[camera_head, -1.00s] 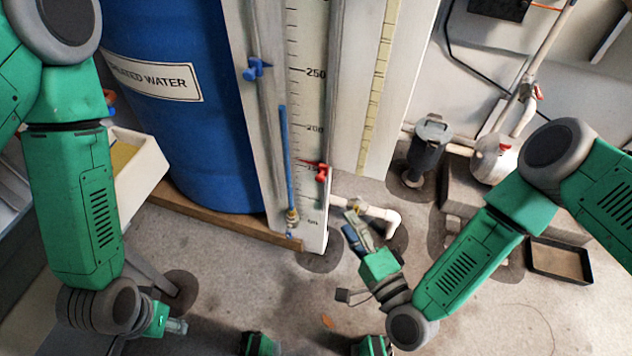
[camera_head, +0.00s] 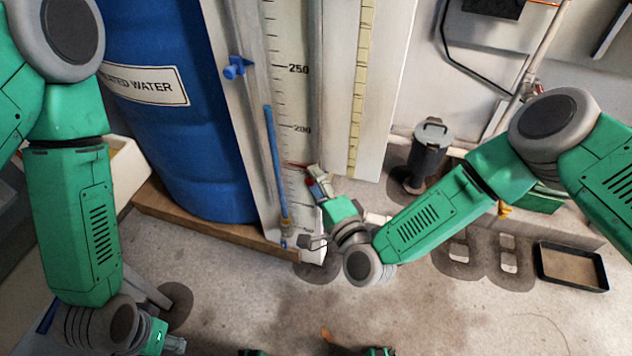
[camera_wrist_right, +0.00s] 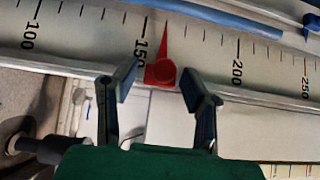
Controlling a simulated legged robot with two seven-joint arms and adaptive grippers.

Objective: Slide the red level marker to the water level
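The red level marker (camera_wrist_right: 160,72) sits on the edge of the scale board (camera_wrist_right: 205,52), its pointer just above the 150 mark in the right wrist view. My right gripper (camera_wrist_right: 158,88) is open, with one finger on each side of the marker and small gaps visible. In the head view the right gripper (camera_head: 316,186) is at the board's lower right edge and largely covers the marker (camera_head: 298,165). The blue water column (camera_head: 272,160) ends between 200 and 250, nearer 200. My left gripper (camera_head: 174,344) is low at the left, away from the board; its opening is unclear.
A blue water barrel (camera_head: 185,140) stands left of the board on a wooden base (camera_head: 190,222). A blue valve handle (camera_head: 236,67) sits on the board's left side. A grey canister (camera_head: 428,155) and a black tray (camera_head: 571,266) are at the right.

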